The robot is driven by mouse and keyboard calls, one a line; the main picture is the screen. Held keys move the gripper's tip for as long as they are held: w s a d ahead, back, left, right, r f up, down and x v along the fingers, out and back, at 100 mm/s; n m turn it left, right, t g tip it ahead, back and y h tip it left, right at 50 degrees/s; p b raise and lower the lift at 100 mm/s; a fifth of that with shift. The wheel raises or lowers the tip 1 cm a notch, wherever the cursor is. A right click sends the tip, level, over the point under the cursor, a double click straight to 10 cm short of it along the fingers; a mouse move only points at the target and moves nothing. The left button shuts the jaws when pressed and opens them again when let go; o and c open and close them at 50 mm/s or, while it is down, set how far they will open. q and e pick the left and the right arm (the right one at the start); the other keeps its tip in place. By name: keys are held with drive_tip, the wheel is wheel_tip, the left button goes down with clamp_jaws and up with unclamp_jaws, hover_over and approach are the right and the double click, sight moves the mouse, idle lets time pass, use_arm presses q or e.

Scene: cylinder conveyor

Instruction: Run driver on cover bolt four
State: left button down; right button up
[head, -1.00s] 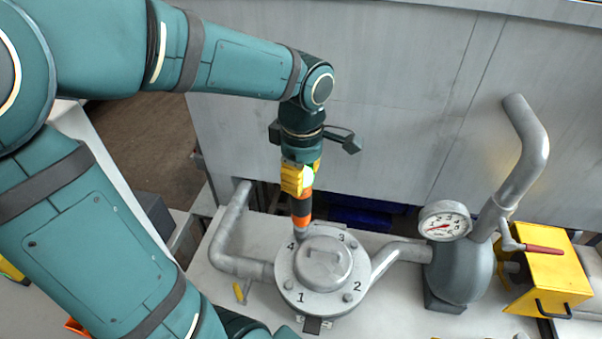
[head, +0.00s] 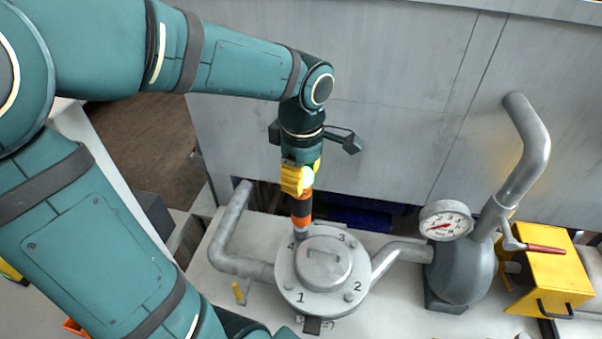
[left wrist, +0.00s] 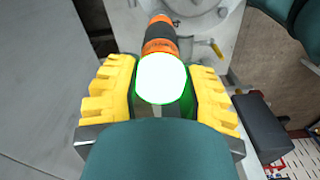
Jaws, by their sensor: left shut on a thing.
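My left gripper (head: 299,180) is above the round grey cover (head: 322,262), near the number 4. It is shut on an orange and black driver (head: 301,208), which stands about upright with its tip down at bolt four. The driver's lower end hides that bolt, so I cannot tell how well it sits on it. In the left wrist view the yellow finger pads (left wrist: 163,95) lie on both sides of the driver, whose end (left wrist: 161,78) glows white with green beside it. Bolts show by the numbers 1, 2 and 3. My right gripper is not in view.
Grey pipes (head: 228,240) join the cover's housing on both sides. A gauge (head: 445,222) tops a grey vessel (head: 458,268) at the right, beside a red-handled valve (head: 540,249) and a yellow box (head: 550,282). A grey wall (head: 400,110) stands behind.

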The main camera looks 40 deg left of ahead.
use_arm(q)
drive_tip(key=shift+s+f+b, duration=0.1)
drive_tip(key=shift+f+b, duration=0.75)
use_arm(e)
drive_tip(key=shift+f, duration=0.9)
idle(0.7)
use_arm(q)
drive_tip(key=shift+r, duration=0.25)
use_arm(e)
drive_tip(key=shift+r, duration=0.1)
use_arm(q)
drive_tip(key=shift+r+p, duration=1.3)
drive_tip(key=shift+r, duration=0.4)
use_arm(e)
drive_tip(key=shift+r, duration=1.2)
use_arm(q)
drive_tip(key=shift+r, duration=0.1)
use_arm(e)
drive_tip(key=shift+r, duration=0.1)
